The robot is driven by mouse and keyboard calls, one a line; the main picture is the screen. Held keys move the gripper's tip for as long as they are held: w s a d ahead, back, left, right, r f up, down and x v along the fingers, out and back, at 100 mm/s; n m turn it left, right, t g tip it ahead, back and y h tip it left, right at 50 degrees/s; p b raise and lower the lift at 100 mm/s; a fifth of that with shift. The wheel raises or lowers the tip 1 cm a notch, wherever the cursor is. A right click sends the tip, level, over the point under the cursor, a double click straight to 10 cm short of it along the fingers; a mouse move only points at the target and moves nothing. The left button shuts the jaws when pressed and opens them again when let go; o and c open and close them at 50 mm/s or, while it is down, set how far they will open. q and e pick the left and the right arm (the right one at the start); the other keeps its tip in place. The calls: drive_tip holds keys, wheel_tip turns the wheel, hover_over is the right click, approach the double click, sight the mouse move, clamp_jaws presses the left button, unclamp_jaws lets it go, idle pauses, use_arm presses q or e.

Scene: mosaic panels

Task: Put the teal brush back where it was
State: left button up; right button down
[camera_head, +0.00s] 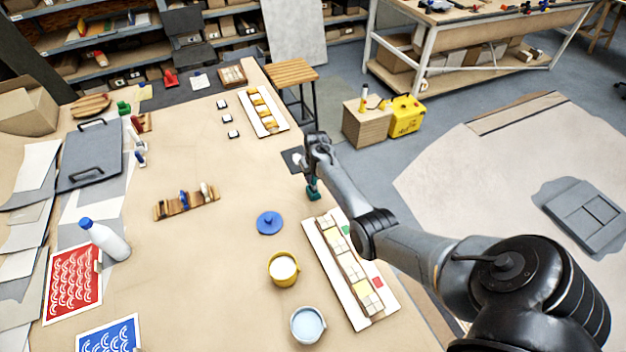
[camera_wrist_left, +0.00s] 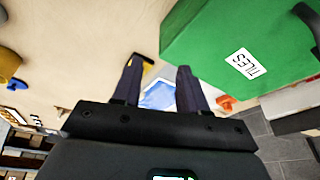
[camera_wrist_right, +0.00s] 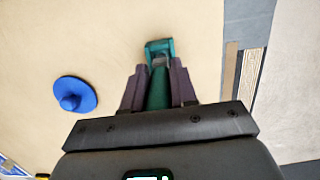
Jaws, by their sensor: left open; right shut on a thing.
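The teal brush (camera_wrist_right: 159,88) is in my right gripper (camera_wrist_right: 158,82), which is shut on its handle; its wide head points away from the wrist over the bare tabletop. In the head view the brush (camera_head: 314,190) hangs below my right gripper (camera_head: 312,178), near the table's right edge. Whether its tip touches the table cannot be told. A wooden rack (camera_head: 187,203) with several upright tools stands at the middle of the table. My left gripper (camera_wrist_left: 157,75) is open, with nothing between its fingers; a pale blue patch shows beyond them. It is not in the head view.
A blue lid (camera_head: 270,223), a yellow pot (camera_head: 283,269) and a pale blue pot (camera_head: 307,324) stand near the right side. A tile panel (camera_head: 318,247) lies along the right edge. A green box (camera_wrist_left: 235,40) is close to my left gripper. The table's centre is largely clear.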

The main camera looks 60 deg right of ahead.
drive_tip(key=shift+f, duration=1.05)
drive_tip(key=shift+f, duration=0.15)
drive_tip(key=c, duration=0.9)
unclamp_jaws()
